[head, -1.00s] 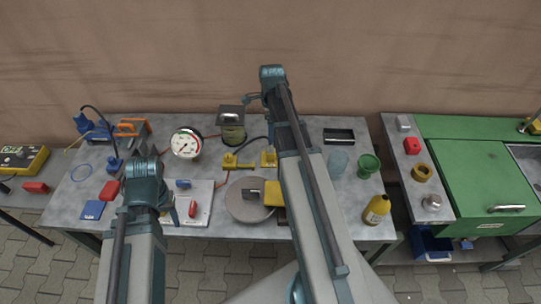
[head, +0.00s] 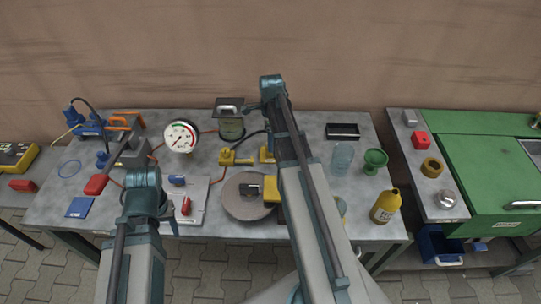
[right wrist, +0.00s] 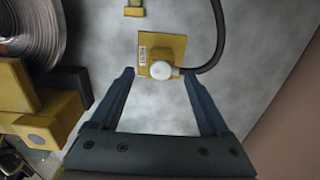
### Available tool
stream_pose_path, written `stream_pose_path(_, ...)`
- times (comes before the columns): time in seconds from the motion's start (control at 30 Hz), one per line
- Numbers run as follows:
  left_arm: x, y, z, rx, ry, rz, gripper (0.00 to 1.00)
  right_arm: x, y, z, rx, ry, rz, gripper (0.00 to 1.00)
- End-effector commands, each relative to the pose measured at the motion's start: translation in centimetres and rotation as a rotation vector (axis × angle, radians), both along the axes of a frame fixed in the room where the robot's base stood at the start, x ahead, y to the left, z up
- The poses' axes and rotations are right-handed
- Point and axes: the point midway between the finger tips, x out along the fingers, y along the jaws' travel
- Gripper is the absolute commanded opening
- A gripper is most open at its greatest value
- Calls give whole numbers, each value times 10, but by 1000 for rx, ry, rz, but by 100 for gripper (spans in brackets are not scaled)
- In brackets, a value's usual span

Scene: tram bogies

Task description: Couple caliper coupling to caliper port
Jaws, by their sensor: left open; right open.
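A yellow block with a white round cap and a black hose, seemingly the caliper coupling (right wrist: 158,46), lies on the grey table. It also shows in the head view (head: 266,153), partly behind my right arm. My right gripper (right wrist: 158,76) is open and empty, its fingertips on either side of the block's near end; I cannot tell their height. The yellow caliper (head: 270,190) sits on a round metal disc (head: 241,207); its port is not clearly visible. My left gripper (head: 142,178) is open and empty, over the table's front left.
A second yellow fitting (head: 229,158) lies left of the coupling, by the hose.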

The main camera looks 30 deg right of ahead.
Motion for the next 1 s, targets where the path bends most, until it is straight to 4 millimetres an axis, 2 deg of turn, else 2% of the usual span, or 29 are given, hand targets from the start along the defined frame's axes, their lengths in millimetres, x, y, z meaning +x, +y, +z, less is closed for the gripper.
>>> stream_pose_path(0.37,0,0,-2,0,0,0,52,0,0,-2,0,0,0,80)
stream_pose_path(0.57,0,0,-19,0,0,0,52,1,0,-19,0,0,0,80)
stream_pose_path(0.8,0,0,-49,0,0,0,52,2,1,-49,0,0,0,80)
stream_pose_path(1.0,0,0,-53,0,0,0,52,2,0,-53,0,0,0,80)
